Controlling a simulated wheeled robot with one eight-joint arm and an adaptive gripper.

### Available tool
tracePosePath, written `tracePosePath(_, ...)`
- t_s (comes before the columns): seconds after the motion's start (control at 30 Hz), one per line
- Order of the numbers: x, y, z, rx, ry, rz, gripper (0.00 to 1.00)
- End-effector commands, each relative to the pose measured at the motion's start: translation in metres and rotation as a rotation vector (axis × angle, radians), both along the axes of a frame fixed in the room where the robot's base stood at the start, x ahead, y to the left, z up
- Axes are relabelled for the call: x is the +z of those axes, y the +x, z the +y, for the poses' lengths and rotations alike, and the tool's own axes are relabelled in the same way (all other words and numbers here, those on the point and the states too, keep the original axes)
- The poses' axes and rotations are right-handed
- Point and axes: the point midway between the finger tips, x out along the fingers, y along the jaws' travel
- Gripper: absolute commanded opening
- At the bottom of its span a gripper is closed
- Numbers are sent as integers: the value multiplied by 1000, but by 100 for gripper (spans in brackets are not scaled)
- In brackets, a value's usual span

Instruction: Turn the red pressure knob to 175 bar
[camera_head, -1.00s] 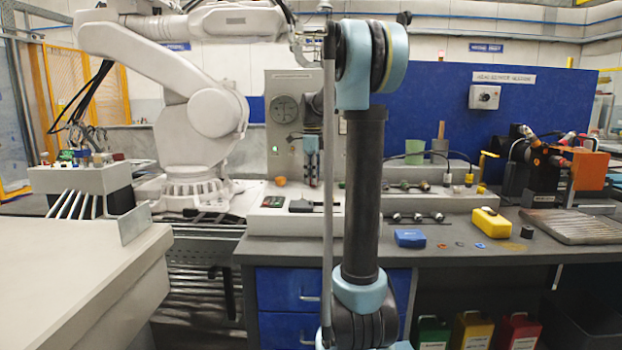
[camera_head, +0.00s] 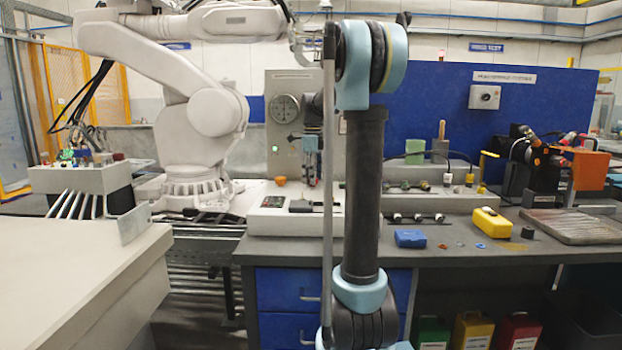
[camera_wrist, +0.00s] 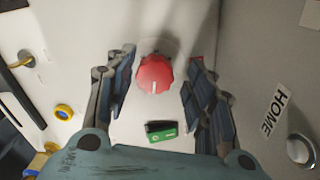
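The red pressure knob (camera_wrist: 155,74) shows in the wrist view on a pale panel, with a white pointer line at its lower edge. My gripper (camera_wrist: 161,66) is open, with one finger to the left and one to the right of the knob. Gaps show between the fingers and the knob. A small display (camera_wrist: 162,131) with a green part lies below the knob in that view; I cannot read it. In the head view a round gauge (camera_head: 285,108) is on the grey panel (camera_head: 275,86); its reading is too small to tell. My arm partly hides this panel.
In the wrist view, a brass-coloured fitting (camera_wrist: 21,59) and a yellow ring (camera_wrist: 63,111) are at left; a HOME label (camera_wrist: 273,110) and a round button (camera_wrist: 299,150) are at right. In the head view a white robot arm (camera_head: 205,110) stands left of the panel.

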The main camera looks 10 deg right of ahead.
Motion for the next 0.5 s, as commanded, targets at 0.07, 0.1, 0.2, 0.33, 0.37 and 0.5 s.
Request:
tracePosePath(0.07,0,-1,0,1,0,1,52)
tracePosePath(0.1,0,-1,1,1,1,2,52)
tracePosePath(0.2,0,-2,1,1,1,3,52)
tracePosePath(0.33,2,-2,1,1,1,3,52)
tracePosePath(0.37,3,-2,1,1,1,3,52)
tracePosePath(0.5,18,-2,1,1,1,4,52)
